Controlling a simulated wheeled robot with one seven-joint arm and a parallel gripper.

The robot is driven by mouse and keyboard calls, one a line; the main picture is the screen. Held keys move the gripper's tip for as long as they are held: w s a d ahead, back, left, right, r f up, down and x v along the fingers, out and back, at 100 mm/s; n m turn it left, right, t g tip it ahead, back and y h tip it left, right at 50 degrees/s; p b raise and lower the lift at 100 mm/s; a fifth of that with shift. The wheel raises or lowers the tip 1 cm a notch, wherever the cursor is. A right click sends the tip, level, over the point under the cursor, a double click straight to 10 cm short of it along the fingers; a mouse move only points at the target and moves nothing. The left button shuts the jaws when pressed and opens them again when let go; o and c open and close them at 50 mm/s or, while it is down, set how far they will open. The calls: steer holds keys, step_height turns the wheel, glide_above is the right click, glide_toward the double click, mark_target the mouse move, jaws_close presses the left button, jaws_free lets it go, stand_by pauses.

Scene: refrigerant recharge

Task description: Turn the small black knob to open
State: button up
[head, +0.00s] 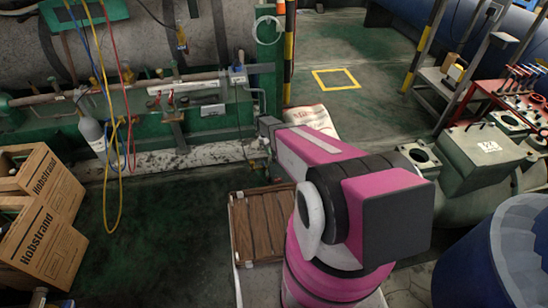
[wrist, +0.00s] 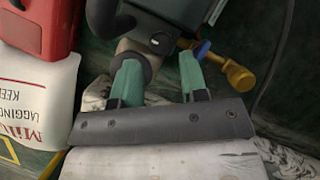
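My gripper (wrist: 162,80) shows in the wrist view with two teal fingers spread apart and an empty gap between them. A dark rounded piece (wrist: 143,62) sits at the tip of the left finger; I cannot tell whether it is the small black knob or whether they touch. A dark grey block (wrist: 168,30) lies just beyond the fingertips. A brass fitting with a blue ring (wrist: 236,75) is to the right of the right finger. In the head view my pink arm reaches toward the green frame, and my fingers cannot be made out there.
A red object (wrist: 38,25) and a white printed bag (wrist: 35,98) are at the left in the wrist view. Cardboard boxes (head: 45,235), a grey cylinder with hoses (head: 92,135), a wooden pallet (head: 258,225) and a blue drum (head: 490,262) stand around. Floor at back centre is clear.

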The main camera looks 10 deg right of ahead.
mark_target(274, 158)
steer(key=shift+x, duration=2.45)
steer(key=c, duration=0.7)
steer(key=shift+o, duration=0.2)
